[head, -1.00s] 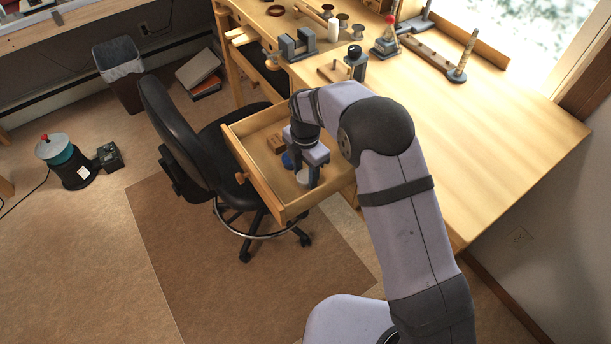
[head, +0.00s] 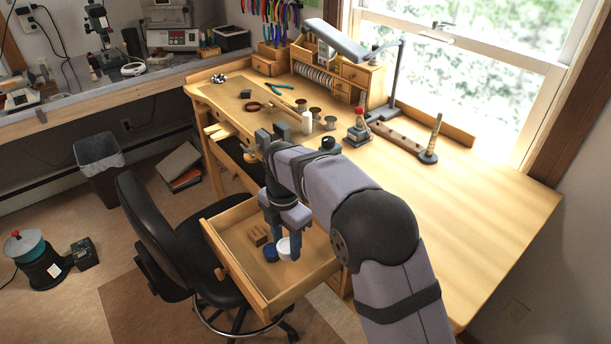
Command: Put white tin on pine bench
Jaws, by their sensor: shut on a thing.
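The white tin (head: 284,249) is between the fingers of my gripper (head: 284,244), which is shut on it. My gripper points down over the open drawer (head: 306,277) and holds the tin a little above the drawer floor, close to a blue tin (head: 270,254). The fingers hide part of the white tin. The pine bench (head: 460,205) stands behind and to the right of the drawer, with a wide, bare top on its right side.
A small brown wooden block (head: 258,235) lies in the drawer. On the bench are a vise (head: 283,135), a white candle-like cylinder (head: 307,122), spools, a ring mandrel stand (head: 432,150) and a lamp (head: 390,85). A black chair (head: 165,240) stands left of the drawer.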

